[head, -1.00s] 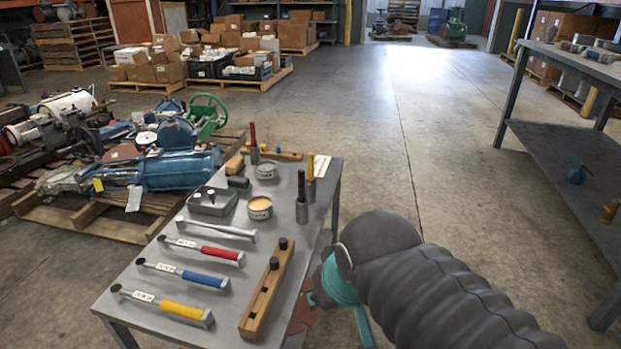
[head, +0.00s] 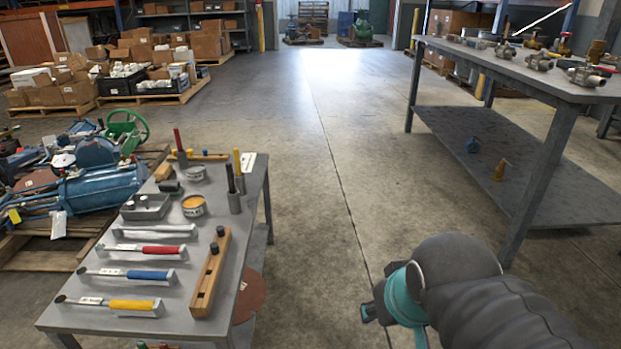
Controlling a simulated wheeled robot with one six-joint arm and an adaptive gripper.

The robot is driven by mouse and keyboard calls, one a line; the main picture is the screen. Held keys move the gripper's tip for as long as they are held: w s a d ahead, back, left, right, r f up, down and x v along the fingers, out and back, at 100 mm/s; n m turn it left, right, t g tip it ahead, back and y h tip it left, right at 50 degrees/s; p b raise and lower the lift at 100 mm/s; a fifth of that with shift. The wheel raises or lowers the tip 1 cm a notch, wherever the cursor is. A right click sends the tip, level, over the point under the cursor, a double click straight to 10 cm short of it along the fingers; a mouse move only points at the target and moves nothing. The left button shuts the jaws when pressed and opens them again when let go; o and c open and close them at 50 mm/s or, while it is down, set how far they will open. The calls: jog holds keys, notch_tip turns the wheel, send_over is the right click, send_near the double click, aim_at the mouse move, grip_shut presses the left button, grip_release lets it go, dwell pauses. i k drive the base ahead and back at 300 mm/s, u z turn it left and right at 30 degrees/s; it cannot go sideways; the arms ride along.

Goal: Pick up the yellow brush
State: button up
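Two yellow-handled tools show in the head view, and I cannot tell for certain which is the brush. One yellow handle (head: 237,162) stands upright in a grey cup near the table's right back edge, behind a black handle. The other yellow-handled tool (head: 132,305) lies at the front left of the grey table (head: 205,325), with a black round end pointing left. My gripper (head: 368,311) is a dark and teal shape right of the table, over the floor and apart from both tools. Its fingertips are too small and turned to read, and no held object shows.
Blue (head: 150,275) and red (head: 160,250) handled tools, a wooden block with black knobs (head: 211,273), tins and a grey box share the table. A pallet of machinery stands left. A shelved workbench (head: 500,75) stands right. Open floor lies between.

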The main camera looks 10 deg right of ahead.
aim_at(238, 166)
jog(key=z, duration=0.45)
jog(key=k, duration=0.65)
jog(key=z, duration=0.45)
jog(key=i, duration=1.6)
jog(key=u, duration=1.65)
jog(key=i, duration=0.9)
jog(key=u, duration=0.9)
